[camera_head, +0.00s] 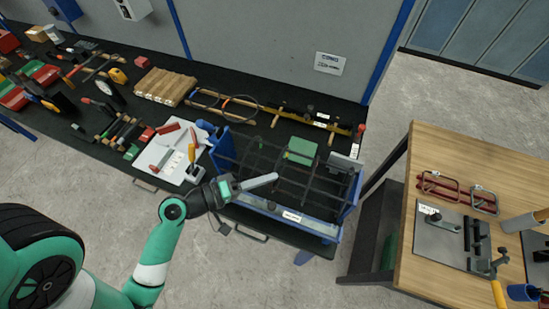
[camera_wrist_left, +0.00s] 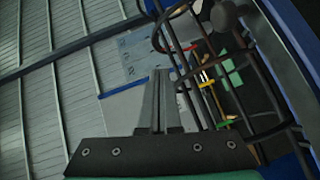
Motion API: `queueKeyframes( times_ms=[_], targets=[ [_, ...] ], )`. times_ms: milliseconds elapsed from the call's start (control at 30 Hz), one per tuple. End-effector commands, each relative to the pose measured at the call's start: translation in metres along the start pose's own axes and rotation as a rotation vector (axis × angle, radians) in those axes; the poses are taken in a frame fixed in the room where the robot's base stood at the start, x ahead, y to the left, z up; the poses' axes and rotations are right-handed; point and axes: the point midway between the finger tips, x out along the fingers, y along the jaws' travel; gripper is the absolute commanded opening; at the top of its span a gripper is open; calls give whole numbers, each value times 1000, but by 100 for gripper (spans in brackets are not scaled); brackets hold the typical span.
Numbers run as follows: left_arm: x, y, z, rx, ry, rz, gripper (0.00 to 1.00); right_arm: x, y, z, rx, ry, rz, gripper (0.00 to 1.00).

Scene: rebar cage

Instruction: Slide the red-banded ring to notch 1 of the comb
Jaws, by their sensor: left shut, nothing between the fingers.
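A dark rebar cage (camera_head: 270,163) with several rings lies in a blue frame (camera_head: 318,227) at the bench's front edge. Its bars and hoops show at the right of the left wrist view (camera_wrist_left: 222,68). My right gripper is not in view.
A green block (camera_head: 301,150) and a grey block (camera_head: 344,163) sit at the cage. Tools and a white sheet (camera_head: 160,166) cover the black bench to the left. A wooden table (camera_head: 455,150) with red racks (camera_head: 440,193) stands right, across a gap.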

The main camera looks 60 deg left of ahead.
Motion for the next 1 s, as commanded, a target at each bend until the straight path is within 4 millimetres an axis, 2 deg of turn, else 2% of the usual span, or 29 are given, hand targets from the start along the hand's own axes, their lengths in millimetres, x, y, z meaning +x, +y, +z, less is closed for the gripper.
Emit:
queueKeyframes(
  times_ms=[100, 267, 367, 700, 833, 1000],
  targets=[
    [-8, -1, 5, -85, -1, 21, 0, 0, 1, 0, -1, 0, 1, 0],
    [-4, 0, 5, -86, -4, 23, 0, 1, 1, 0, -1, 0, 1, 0],
    [6, 0, 5, -85, -7, 24, 0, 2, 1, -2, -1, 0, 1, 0],
    [70, 3, 6, -81, -7, 24, 0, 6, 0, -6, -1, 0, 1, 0],
    [85, 2, 5, -82, -4, 22, 0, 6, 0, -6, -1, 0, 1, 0],
    [93, 2, 5, -84, -3, 22, 0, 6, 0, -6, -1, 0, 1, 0]
  ],
)
